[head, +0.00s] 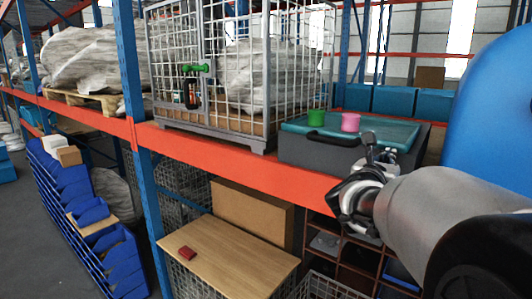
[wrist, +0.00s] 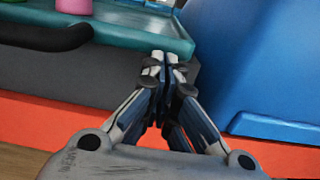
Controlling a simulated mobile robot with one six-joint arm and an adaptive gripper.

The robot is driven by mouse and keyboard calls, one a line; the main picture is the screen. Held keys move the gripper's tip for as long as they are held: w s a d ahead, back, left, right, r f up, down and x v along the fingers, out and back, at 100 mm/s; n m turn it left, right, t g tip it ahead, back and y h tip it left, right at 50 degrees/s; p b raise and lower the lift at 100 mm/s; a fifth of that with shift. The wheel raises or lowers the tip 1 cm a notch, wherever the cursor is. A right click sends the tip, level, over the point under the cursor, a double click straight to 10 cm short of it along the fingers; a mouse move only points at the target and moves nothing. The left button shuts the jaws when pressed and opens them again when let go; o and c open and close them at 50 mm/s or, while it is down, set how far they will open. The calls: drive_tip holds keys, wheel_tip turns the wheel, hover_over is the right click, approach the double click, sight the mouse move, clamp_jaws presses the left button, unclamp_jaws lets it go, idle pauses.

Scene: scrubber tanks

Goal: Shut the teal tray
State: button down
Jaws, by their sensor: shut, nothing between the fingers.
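The teal tray (head: 393,134) sits at the top of a dark grey box (head: 300,152) on the orange-edged shelf. Its black handle (head: 333,138) is on the front, at the left. The handle also shows in the wrist view (wrist: 45,37). A green cup (head: 316,117) and a pink cup (head: 350,122) stand on the tray. I cannot tell how far the tray is out. My gripper (head: 371,143) is shut and empty at the tray's front, right of the handle. In the wrist view its fingertips (wrist: 166,60) overlap the tray's front right corner; contact is unclear.
A wire cage (head: 240,65) with wrapped goods stands left of the tray. A large blue rounded object (head: 498,95) is close on the right. The orange beam (head: 235,168) runs along the shelf front. Below are a wooden board (head: 228,255) and a compartment rack (head: 340,250).

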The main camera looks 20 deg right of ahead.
drive_tip(key=shift+w+d, duration=0.3)
drive_tip(key=shift+d, duration=0.1)
drive_tip(key=shift+b+x, duration=1.2)
